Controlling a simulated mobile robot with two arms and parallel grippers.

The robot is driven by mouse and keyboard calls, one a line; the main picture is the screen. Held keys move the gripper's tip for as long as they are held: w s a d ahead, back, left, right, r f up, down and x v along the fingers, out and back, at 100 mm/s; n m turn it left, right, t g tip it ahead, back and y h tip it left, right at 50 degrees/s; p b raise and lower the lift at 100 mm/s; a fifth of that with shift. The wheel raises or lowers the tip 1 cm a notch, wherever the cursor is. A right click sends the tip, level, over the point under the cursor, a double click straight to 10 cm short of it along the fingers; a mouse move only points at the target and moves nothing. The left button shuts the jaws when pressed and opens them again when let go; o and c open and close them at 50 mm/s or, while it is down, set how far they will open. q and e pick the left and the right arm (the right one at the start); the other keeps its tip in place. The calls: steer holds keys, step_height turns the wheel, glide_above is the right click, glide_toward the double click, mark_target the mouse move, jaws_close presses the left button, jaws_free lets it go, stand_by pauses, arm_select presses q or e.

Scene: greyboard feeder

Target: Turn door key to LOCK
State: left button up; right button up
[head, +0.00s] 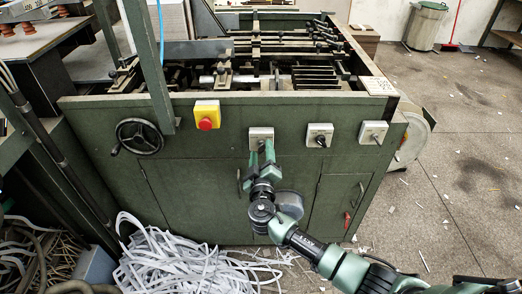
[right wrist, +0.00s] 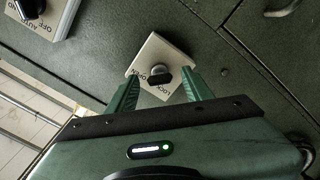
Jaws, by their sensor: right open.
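The door key (right wrist: 158,77) is a black knob on a pale square plate (right wrist: 150,50) marked OPEN and LOCK. In the right wrist view the two green fingers of my right gripper (right wrist: 163,84) stand apart, one on each side of the key, with gaps between. I cannot tell which mark the key points to. In the head view the same plate (head: 261,132) is on the green cabinet front, and my right gripper (head: 262,150) reaches up to it and hides the key. My left gripper is not in view.
Two more switch plates sit to the right, a black-knobbed one (head: 319,135) and another (head: 373,132). A red stop button (head: 206,122) on a yellow box and a handwheel (head: 139,137) are to the left. Paper strips (head: 180,262) lie on the floor below.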

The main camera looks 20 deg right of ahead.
steer(key=shift+w+d, duration=0.1)
steer(key=shift+w, duration=0.3)
jaws_close()
